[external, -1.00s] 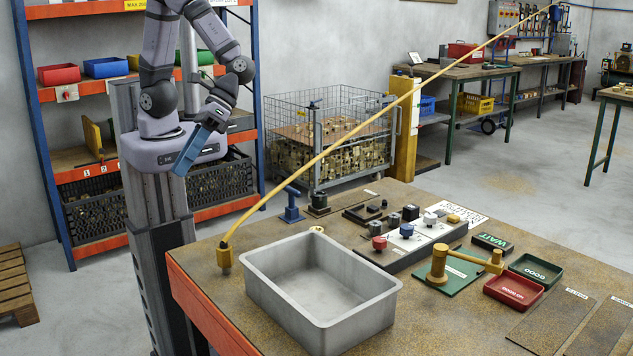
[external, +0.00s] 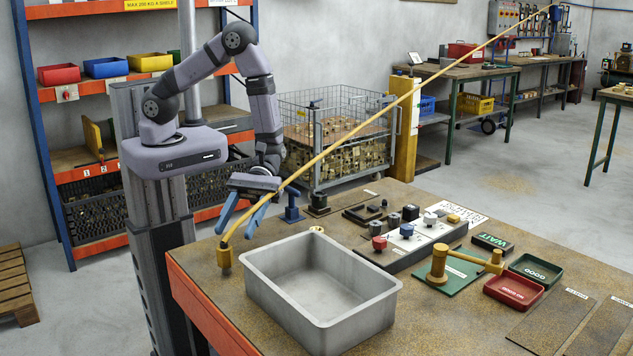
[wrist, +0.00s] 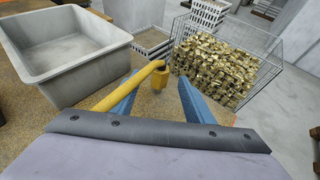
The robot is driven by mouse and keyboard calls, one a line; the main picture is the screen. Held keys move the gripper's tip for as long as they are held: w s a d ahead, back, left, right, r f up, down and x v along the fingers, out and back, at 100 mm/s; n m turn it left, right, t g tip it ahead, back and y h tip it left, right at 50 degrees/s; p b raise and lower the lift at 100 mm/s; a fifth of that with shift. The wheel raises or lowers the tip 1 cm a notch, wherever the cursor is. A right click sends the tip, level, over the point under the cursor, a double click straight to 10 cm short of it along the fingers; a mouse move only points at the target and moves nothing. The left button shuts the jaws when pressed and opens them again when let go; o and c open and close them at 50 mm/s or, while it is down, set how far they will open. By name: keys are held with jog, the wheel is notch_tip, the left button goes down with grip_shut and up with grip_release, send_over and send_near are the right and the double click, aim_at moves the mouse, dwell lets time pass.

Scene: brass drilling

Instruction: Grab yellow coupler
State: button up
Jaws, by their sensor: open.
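The yellow coupler (external: 224,258) is a stubby brass-yellow fitting standing upright at the table's left corner, with a yellow hose (external: 330,151) rising from its top. In the wrist view, the coupler (wrist: 157,78) appears between the tips of my blue fingers, and the hose crosses in front of the left finger. My gripper (external: 238,232) is open and empty, pointing down just above the coupler and close to the hose. I cannot tell whether a finger touches the hose.
A grey open bin (external: 322,290) stands right beside the coupler and also shows in the wrist view (wrist: 68,50). A blue fixture (external: 292,207) stands at the table's back edge. A wire cage of brass parts (external: 335,158) is behind the table. Switches and trays fill the right side.

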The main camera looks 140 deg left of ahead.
aim_at(225, 254)
jog(key=shift+f, duration=0.6)
jog(key=shift+p+x, duration=1.85)
jog(key=shift+x, duration=1.35)
jog(key=shift+w+d+f, duration=0.1)
jog(key=shift+w+d, duration=0.2)
jog(key=shift+d, duration=0.1)
grip_shut()
